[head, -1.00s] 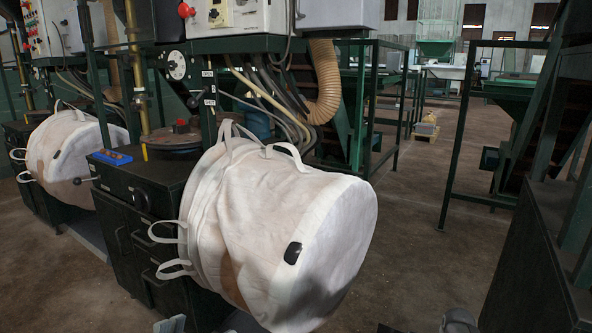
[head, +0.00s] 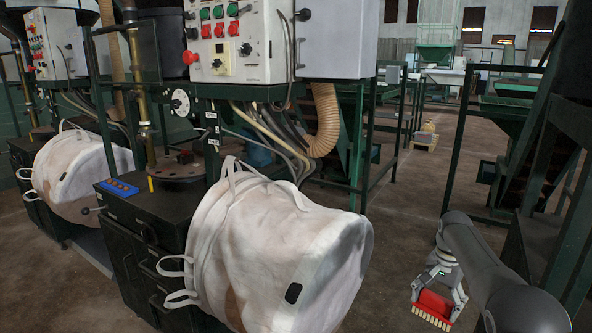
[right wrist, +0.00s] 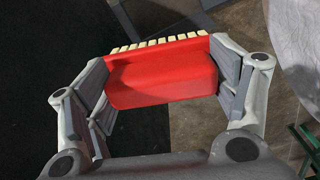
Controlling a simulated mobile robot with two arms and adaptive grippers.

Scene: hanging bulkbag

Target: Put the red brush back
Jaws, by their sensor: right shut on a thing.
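The red brush (head: 433,306), a red block with a row of pale bristles, is at the lower right of the head view. My right gripper (head: 438,300) is shut on it and holds it in the air, bristles downward, to the right of the nearer white bulk bag (head: 275,255). In the right wrist view the brush (right wrist: 162,80) lies between the two grey finger pads of my right gripper (right wrist: 160,85), bristles at the far side. My left gripper is not in view.
The nearer bag hangs at a black cabinet (head: 150,225) with a blue tray (head: 122,188) on top. A second white bag (head: 75,175) hangs farther left. A dark green machine frame (head: 560,190) stands at right. Brown floor (head: 405,200) is open between.

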